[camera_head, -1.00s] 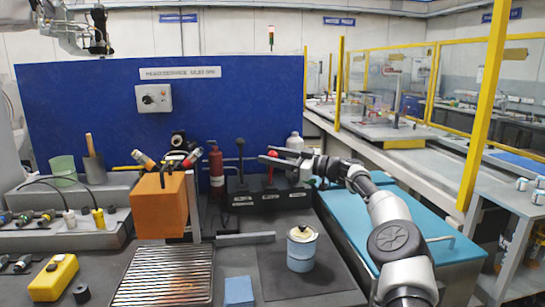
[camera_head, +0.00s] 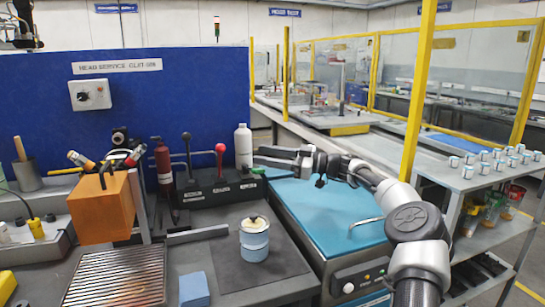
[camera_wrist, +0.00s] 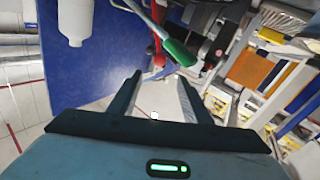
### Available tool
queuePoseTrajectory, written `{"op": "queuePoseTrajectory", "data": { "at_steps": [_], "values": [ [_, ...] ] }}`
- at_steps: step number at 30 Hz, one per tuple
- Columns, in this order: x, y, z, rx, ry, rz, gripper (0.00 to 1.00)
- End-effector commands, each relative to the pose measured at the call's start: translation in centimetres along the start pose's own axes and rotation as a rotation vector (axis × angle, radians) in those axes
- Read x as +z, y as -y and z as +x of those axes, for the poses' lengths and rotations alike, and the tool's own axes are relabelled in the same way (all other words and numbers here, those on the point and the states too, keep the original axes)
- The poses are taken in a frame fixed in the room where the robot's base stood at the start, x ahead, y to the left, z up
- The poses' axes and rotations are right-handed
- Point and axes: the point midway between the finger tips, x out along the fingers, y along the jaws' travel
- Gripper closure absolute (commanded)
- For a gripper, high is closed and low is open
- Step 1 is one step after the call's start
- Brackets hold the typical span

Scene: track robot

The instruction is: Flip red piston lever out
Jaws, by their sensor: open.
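The red piston lever (camera_head: 220,150) has a red ball knob and stands roughly upright on a black lever block (camera_head: 205,192) at the back of the bench. My gripper (camera_head: 258,156) is open and empty, to the right of the red lever and apart from it, just right of a white bottle (camera_head: 243,146). In the wrist view, the red lever (camera_wrist: 157,28) lies beyond the open fingertips (camera_wrist: 160,78).
A black-knobbed lever (camera_head: 187,152) stands left of the red one. A red extinguisher (camera_head: 162,165) and an orange block (camera_head: 101,208) are further left. A turquoise-topped cabinet (camera_head: 322,215) is under my arm. A blue can (camera_head: 254,240) stands on the dark mat.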

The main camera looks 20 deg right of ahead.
Motion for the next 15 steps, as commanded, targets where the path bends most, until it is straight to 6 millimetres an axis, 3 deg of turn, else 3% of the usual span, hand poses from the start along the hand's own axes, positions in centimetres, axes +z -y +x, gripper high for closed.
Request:
{"op": "queuePoseTrajectory", "data": {
  "at_steps": [6,15],
  "values": [
    [0.0,0.0,-1.9,-0.001,0.000,0.001,0.56],
    [0.1,0.0,-2.0,-0.001,0.000,0.001,0.57]
  ]
}}
